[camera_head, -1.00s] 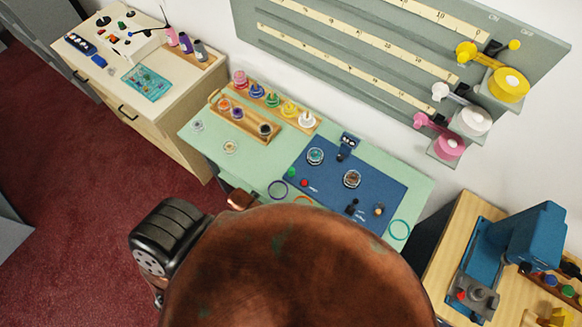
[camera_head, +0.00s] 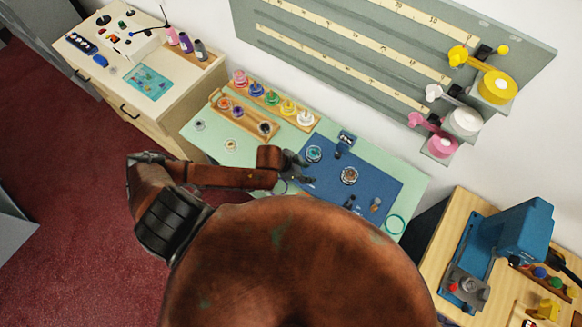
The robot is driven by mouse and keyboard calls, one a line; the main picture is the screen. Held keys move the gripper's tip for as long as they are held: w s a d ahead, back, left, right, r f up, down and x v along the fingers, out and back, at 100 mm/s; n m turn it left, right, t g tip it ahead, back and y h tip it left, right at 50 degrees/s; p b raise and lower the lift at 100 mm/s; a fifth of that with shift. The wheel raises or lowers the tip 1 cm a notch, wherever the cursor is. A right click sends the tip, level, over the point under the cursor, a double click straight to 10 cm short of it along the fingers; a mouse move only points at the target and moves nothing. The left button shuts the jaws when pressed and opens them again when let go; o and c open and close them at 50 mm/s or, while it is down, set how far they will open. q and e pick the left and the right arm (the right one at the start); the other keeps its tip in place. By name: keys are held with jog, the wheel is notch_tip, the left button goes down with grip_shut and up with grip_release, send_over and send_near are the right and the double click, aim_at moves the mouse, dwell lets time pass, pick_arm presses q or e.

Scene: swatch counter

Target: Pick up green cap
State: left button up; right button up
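My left arm reaches in from the left, and its dark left gripper (camera_head: 303,171) is over the left edge of the blue mat (camera_head: 375,180). Its two fingers look spread apart, with nothing visible held between them. The small green cap on the left of the mat is hidden behind this gripper, as is the small red piece beside it. A green spool-like item (camera_head: 272,98) also stands in the wooden rack behind. My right gripper is out of view.
A wooden rack (camera_head: 243,122) with several coloured items stands behind left. A blue machine (camera_head: 515,232) stands on the wooden table.

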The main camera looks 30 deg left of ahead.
pick_arm(q)
jog(key=a+g+y, duration=0.1)
jog(key=a, duration=0.9)
jog(key=x, duration=0.2)
jog(key=p+x, duration=0.1)
jog(key=x, duration=0.2)
jog(key=s+p+x, duration=0.1)
jog(key=x, duration=0.1)
jog(key=shift+w+f, duration=0.1)
jog(key=shift+f, duration=0.25)
jog(key=shift+c, duration=0.2)
jog(key=c, duration=0.8)
